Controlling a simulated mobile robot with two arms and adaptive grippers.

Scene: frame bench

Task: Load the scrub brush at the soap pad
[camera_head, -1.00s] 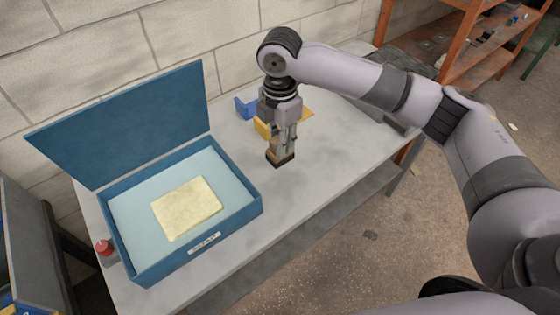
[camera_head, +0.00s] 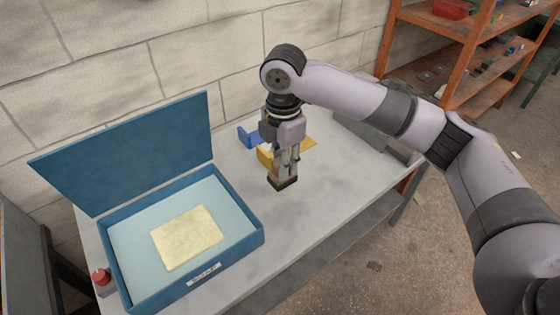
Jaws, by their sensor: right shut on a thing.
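The soap pad (camera_head: 187,238) is a pale yellow slab lying inside an open blue box (camera_head: 240,248) with a light blue interior, at the left of the bench. The box's lid (camera_head: 125,155) stands raised at the back. My right gripper (camera_head: 285,165) points down over the bench, to the right of the box. It is shut on the scrub brush (camera_head: 283,182), a small block with a wooden body and a dark underside. I cannot tell whether the brush touches the bench. My left gripper is not in view.
Blue (camera_head: 248,137) and yellow (camera_head: 264,155) bracket-like pieces stand just behind my right gripper. A red knob (camera_head: 101,276) is at the box's left. The bench (camera_head: 325,200) is clear between box and front right edge. An orange shelf (camera_head: 465,60) stands at the back right.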

